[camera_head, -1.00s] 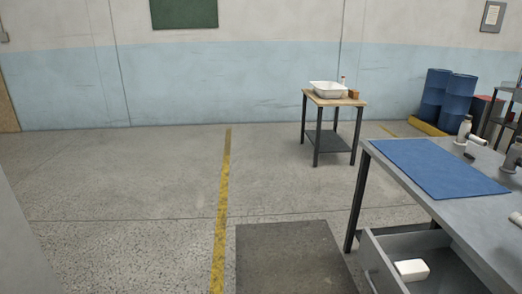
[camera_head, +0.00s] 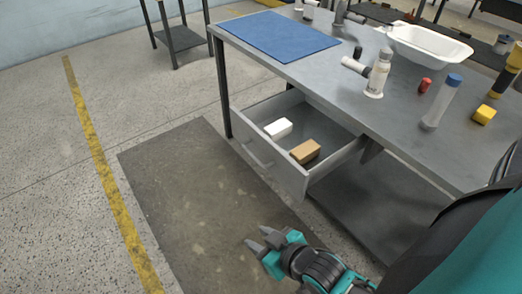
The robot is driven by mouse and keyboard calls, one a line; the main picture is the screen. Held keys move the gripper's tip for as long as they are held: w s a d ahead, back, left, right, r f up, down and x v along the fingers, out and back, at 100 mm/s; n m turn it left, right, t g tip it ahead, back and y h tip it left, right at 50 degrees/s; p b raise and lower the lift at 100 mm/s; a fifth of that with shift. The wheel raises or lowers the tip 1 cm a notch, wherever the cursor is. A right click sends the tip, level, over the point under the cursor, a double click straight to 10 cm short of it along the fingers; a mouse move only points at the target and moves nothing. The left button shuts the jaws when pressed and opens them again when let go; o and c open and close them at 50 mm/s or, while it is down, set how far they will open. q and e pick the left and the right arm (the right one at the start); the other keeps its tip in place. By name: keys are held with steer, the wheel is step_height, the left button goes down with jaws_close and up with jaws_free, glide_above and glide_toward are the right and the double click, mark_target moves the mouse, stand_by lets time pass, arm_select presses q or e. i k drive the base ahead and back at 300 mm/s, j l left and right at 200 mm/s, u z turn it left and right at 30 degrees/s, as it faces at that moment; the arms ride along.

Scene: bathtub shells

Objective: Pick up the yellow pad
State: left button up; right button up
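The yellow pad (camera_head: 484,115) is a small yellow block. It lies on the grey workbench top (camera_head: 400,125) at the right, beside a clear bottle with a blue cap (camera_head: 442,101).
An open drawer (camera_head: 278,176) juts from the bench, holding a white block (camera_head: 278,128) and a tan block (camera_head: 305,151). A blue mat (camera_head: 278,34), a white-grey bottle (camera_head: 379,73), a red item (camera_head: 425,85) and a white tub (camera_head: 430,47) are on the bench.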

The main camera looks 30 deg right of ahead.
mark_target(484, 115)
steer(key=z, duration=2.6)
steer(key=l+u, duration=0.15)
steer(key=u, duration=1.65)
steer(key=l, duration=0.45)
steer(key=k+l, duration=0.15)
steer(key=l, duration=0.35)
